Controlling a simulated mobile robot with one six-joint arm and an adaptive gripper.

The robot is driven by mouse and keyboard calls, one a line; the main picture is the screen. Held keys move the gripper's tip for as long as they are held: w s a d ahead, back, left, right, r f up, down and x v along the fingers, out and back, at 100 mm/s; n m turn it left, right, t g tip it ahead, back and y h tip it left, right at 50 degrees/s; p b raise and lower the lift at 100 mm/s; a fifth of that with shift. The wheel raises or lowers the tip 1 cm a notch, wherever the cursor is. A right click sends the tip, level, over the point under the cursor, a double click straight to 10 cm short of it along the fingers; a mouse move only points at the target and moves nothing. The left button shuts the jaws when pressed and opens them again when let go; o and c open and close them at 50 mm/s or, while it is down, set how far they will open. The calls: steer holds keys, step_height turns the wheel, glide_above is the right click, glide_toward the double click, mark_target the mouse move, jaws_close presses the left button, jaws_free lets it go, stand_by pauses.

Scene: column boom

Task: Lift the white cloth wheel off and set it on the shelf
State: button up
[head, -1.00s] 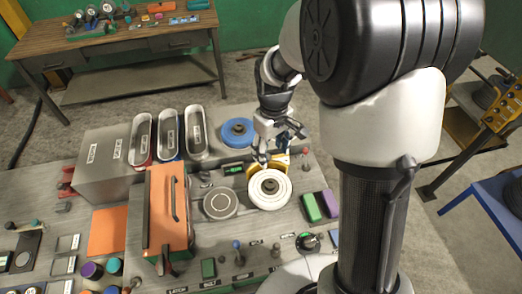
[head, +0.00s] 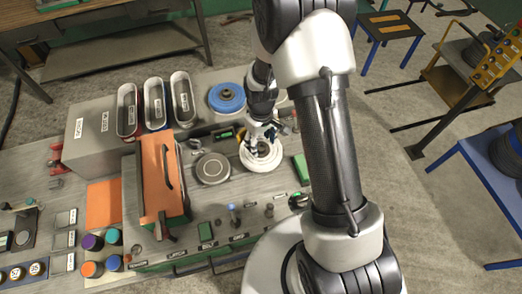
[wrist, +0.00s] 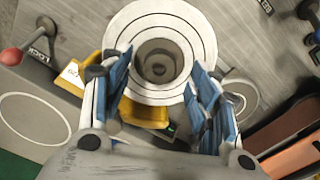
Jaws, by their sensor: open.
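The white cloth wheel (head: 256,165) is a round, ringed white disc on the grey bench, with a dark hub in its centre. It also fills the top middle of the wrist view (wrist: 160,15). My gripper (head: 263,148) is over the wheel. In the wrist view my gripper (wrist: 160,70) is open, one blue-faced finger on each side of the round hub (wrist: 158,62). I cannot tell whether the fingers touch the wheel. A yellow bracket (wrist: 143,113) shows beside the wheel.
A blue wheel (head: 227,98) is behind and a grey disc (head: 213,168) is left. An orange box (head: 160,180) and several oval bins (head: 155,105) stand further left. A red-knobbed lever (wrist: 11,56) is near the wheel. A workbench with a lower shelf (head: 130,62) stands at the back.

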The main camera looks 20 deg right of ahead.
step_height(320, 180, down, 2)
steer(key=shift+w+f, duration=0.1)
steer(key=shift+f, duration=0.1)
steer(key=c, duration=1.3)
